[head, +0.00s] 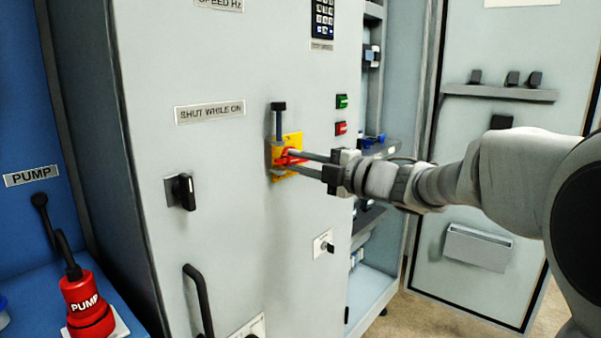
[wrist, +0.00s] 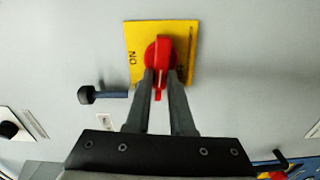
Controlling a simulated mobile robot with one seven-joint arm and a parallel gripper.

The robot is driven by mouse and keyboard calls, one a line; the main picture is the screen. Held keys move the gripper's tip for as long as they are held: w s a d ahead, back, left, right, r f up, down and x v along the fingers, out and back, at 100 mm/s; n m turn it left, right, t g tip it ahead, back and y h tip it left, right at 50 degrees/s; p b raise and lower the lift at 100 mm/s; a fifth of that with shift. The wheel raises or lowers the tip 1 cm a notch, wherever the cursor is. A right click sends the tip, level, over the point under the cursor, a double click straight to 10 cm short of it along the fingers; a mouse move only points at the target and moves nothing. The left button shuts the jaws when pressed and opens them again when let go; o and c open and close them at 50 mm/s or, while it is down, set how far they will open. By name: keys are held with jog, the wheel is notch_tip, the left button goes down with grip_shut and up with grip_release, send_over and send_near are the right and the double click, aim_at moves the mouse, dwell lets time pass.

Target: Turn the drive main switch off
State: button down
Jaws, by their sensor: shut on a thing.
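The drive main switch is a red handle (head: 292,157) on a yellow plate (head: 291,140) on the grey cabinet front. In the wrist view the handle (wrist: 163,48) lies nearly upright in the picture, and the plate (wrist: 185,30) reads ON at its left edge; the wording at its right edge is too small to read. My gripper (head: 299,162) reaches in from the right. In the wrist view its fingers (wrist: 160,80) stand on either side of the handle's lower end, shut on it. A rod with a black end (head: 278,107) sticks up beside the plate.
A black knob (head: 184,191) and a bent black handle (head: 199,300) stand out left of and below the switch. Green (head: 342,101) and red (head: 341,128) buttons sit to its right. A red PUMP unit (head: 85,302) is at lower left. The cabinet door (head: 480,200) stands open at right.

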jog(key=shift+f+n+b, duration=0.15)
jog(key=shift+n+b, duration=0.25)
jog(key=shift+n, duration=0.1)
jog(key=c, duration=0.8)
grip_release()
jog(key=shift+s+d, duration=0.1)
jog(key=shift+s+d, duration=0.2)
jog(key=shift+d, duration=0.1)
jog(key=p+v, duration=0.3)
jog(key=v, duration=1.3)
jog(key=shift+s+d, duration=0.15)
jog(key=shift+s, duration=0.05)
